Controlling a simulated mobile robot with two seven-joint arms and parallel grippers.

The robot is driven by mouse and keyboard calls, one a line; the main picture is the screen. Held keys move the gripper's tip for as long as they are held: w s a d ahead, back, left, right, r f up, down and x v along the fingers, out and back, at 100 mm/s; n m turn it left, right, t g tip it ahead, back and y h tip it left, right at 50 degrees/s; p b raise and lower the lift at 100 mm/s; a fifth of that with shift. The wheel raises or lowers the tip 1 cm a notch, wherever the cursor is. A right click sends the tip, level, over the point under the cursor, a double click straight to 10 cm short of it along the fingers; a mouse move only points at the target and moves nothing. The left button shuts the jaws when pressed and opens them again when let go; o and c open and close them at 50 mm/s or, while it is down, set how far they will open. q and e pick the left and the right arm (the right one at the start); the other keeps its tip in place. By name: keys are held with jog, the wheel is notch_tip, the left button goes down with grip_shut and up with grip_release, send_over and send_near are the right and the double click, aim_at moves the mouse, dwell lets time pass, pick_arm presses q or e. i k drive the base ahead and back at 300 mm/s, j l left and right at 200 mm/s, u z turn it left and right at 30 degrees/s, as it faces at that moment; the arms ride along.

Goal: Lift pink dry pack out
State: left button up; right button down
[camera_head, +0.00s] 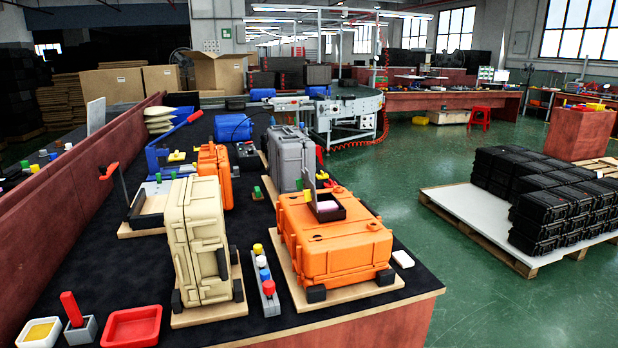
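The box rests on top of a large orange case (335,248), which lies flat on a wooden board (350,298) near the front right of the dark table. Neither of my grippers is in view, and nothing is touching the pack.
A tan case (195,235) stands upright to the left, with a strip of coloured knobs (266,285) between it and the orange case. A grey case (290,158) stands behind. A white block (402,258) lies at the right edge. A red tray (132,326) sits front left.

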aim_at(330, 206)
jog(key=i+l, duration=0.2)
jog(key=l, duration=0.15)
jog(key=i+l, duration=0.45)
jog(key=l, duration=0.25)
jog(key=u, duration=0.45)
jog(key=l+u, duration=0.2)
jog(key=u, duration=0.2)
jog(key=i+l+u, duration=0.1)
jog(key=u, duration=0.35)
